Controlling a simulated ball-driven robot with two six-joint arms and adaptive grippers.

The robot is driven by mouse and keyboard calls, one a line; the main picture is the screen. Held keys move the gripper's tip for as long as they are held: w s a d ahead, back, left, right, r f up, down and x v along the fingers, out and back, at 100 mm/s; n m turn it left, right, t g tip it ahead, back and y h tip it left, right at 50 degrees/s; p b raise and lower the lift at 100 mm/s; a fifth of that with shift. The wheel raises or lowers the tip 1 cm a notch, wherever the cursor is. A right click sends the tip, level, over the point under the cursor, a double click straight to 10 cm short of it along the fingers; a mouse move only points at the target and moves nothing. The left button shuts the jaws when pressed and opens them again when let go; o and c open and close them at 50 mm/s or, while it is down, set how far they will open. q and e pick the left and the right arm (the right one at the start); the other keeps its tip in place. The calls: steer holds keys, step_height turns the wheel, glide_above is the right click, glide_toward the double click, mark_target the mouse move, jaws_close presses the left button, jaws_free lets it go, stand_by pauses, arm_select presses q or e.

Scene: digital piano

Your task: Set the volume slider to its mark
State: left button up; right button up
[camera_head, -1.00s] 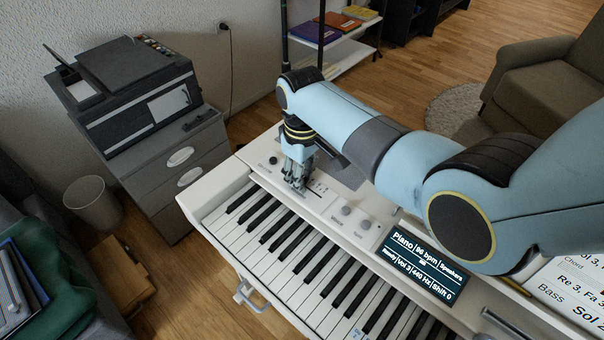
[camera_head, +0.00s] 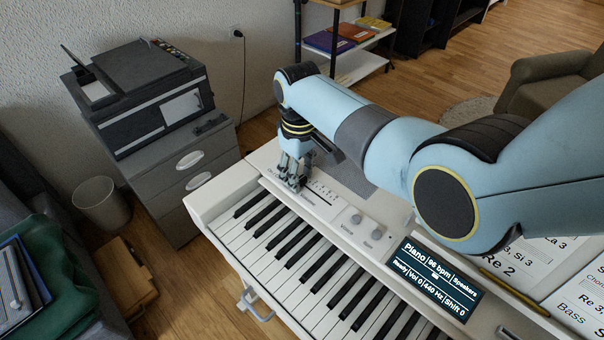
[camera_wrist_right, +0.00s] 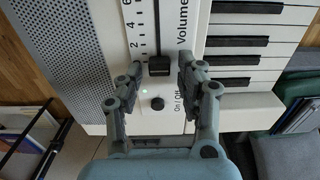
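The volume slider's dark cap (camera_wrist_right: 159,66) sits in its slot beside the word Volume, near the low-number end of the printed scale, in the right wrist view. My right gripper (camera_wrist_right: 161,70) is open, with one finger on each side of the cap and small gaps visible. In the head view my right gripper (camera_head: 294,184) is down at the piano's (camera_head: 215,195) control panel and hides the cap. The display (camera_head: 435,279) seems to read Vol 0. I cannot pick out a distinct target mark. My left gripper is not in view.
The round On / Off button (camera_wrist_right: 157,103) lies just beyond the slot's end, between my fingers. Two knobs (camera_head: 365,226) are farther right on the panel. White and black keys run along the front. A printer (camera_head: 150,95) on a drawer cabinet stands at left.

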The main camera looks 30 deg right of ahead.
steer(key=shift+s, duration=0.1)
steer(key=shift+r, duration=0.15)
step_height(320, 180, up, 12)
steer(key=shift+f, duration=0.15)
stand_by(0.3)
stand_by(0.4)
